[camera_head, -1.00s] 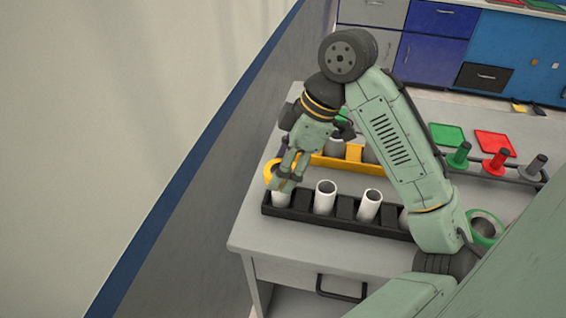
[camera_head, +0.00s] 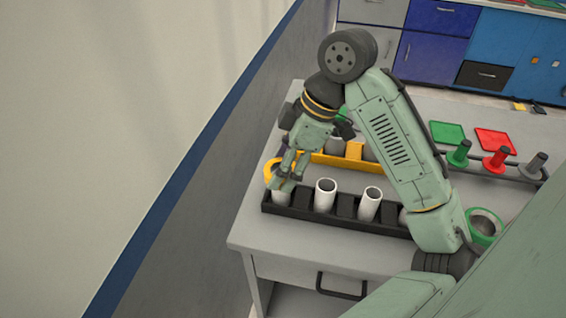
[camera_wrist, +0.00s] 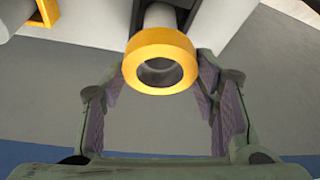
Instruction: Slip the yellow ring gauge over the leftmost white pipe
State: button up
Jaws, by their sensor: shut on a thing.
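The leftmost white pipe (camera_head: 281,199) stands in the black rack (camera_head: 300,214); my fingers hide its top. My gripper (camera_head: 284,183) is directly above or at that pipe's mouth, pointing down. It is shut on the yellow ring gauge (camera_head: 271,168), which shows partly at the left of the fingers. In the wrist view the ring gauge (camera_wrist: 160,62) sits between my finger pads (camera_wrist: 160,105), with a pale cylinder behind it. I cannot tell whether the ring is around the pipe or only over its end.
More white pipes (camera_head: 325,195) stand to the right in the same rack. A yellow rack (camera_head: 330,162) lies behind my gripper. Green (camera_head: 459,154), red (camera_head: 495,160) and grey (camera_head: 535,166) pegs stand at the right. A green ring-shaped thing (camera_head: 484,228) is near my arm.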

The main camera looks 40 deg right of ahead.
jog(key=shift+f+b, duration=0.3)
jog(key=shift+f, duration=0.3)
dwell(0.7)
jog(key=o, duration=1.3)
jog(key=v, duration=1.2)
